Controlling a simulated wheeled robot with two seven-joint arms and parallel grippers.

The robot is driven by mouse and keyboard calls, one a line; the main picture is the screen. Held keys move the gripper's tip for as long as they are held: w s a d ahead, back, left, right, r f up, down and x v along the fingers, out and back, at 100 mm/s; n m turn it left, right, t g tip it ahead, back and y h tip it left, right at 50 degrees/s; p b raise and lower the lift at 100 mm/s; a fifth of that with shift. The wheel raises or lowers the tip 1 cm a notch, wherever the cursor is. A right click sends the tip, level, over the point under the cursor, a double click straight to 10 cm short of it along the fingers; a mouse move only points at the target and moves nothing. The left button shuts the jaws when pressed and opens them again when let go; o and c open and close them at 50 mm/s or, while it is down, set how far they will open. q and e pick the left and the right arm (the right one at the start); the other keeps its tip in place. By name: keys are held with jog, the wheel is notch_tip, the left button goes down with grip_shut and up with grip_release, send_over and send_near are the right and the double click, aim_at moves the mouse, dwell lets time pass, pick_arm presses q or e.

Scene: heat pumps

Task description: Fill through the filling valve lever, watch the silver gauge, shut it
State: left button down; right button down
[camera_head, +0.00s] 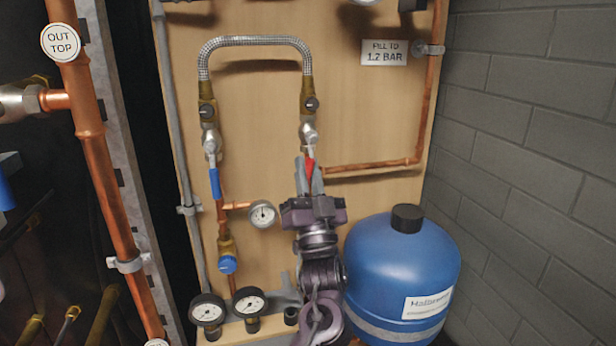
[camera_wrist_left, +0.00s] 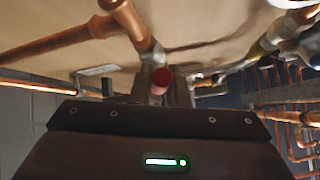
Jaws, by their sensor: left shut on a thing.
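The red filling valve lever (camera_head: 310,166) hangs down below the right-hand valve (camera_head: 308,132) under the braided hose. My left gripper (camera_head: 309,178) is shut on this lever, coming from below. In the left wrist view the red lever end (camera_wrist_left: 161,80) sits between the fingers. The silver gauge (camera_head: 262,214) is on a short copper branch left of my gripper. Its face is visible, but its needle is too small to read surely. My right gripper is not in view.
A blue lever (camera_head: 215,184) hangs under the left valve. The braided hose (camera_head: 254,41) arches between the valves. Two black-rimmed gauges (camera_head: 249,302) stand low on the board. A blue tank (camera_head: 403,275) stands right of my arm. A sign (camera_head: 385,53) reads "FILL TO 1.2 BAR".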

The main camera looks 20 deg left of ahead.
pick_arm(q)
jog(key=shift+f, duration=0.1)
dwell(0.3)
jog(key=c, duration=1.4)
grip_release()
jog(key=shift+v, duration=3.85)
jog(key=shift+d, duration=0.1)
